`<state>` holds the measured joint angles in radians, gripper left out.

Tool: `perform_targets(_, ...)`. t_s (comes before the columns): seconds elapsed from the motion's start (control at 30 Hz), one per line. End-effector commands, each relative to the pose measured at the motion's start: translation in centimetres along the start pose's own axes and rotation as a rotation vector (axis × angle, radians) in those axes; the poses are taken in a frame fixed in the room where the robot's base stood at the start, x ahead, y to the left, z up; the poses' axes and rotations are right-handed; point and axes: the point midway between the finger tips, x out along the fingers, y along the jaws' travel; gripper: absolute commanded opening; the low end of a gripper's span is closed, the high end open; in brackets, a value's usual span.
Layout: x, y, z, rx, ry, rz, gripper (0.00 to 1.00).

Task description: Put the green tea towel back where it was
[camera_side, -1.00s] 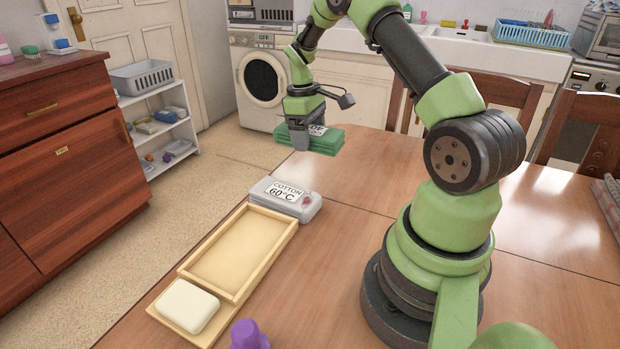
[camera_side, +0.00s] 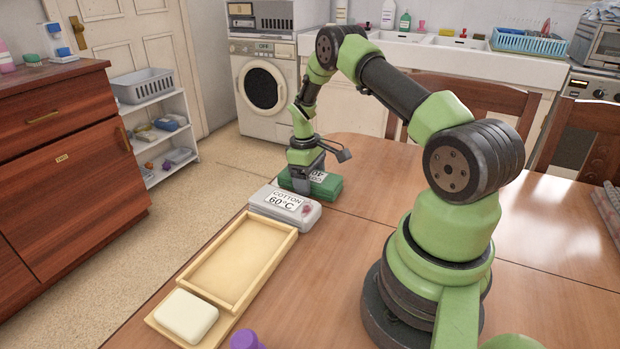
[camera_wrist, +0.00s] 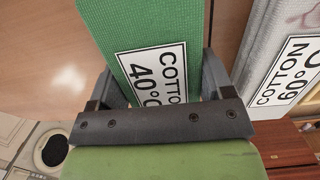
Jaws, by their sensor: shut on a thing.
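The green tea towel (camera_side: 322,186) is a folded block with a white label; in the wrist view (camera_wrist: 140,28) the label reads COTTON 40°. My gripper (camera_side: 302,187) is shut on it, with one finger on each side. The towel is at the table surface behind the grey-white towel; whether it rests fully on the table I cannot tell. The grey-white towel (camera_side: 285,207), labelled COTTON 60°C, lies just in front of it and also shows at the right of the wrist view (camera_wrist: 292,60).
A shallow wooden tray (camera_side: 226,298) stands in front of the grey towel, with a cream block (camera_side: 187,316) at its near end. A purple object (camera_side: 245,340) is at the bottom edge. A washing machine (camera_side: 263,88) stands behind.

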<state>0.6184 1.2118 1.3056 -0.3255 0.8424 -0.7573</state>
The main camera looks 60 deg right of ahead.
Motion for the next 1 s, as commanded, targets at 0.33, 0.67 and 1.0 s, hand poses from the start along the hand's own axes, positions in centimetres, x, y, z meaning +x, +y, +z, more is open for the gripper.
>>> perform_targets(0.33, 0.2, 0.0, 0.0, 0.0, -0.001, 0.0, 0.99)
perform_targets(0.67, -2.1, 0.1, -0.1, 0.0, 0.003, 0.002, 0.99)
perform_targets(1.0, -9.4, 0.1, 0.0, 0.0, 0.004, 0.003, 0.99)
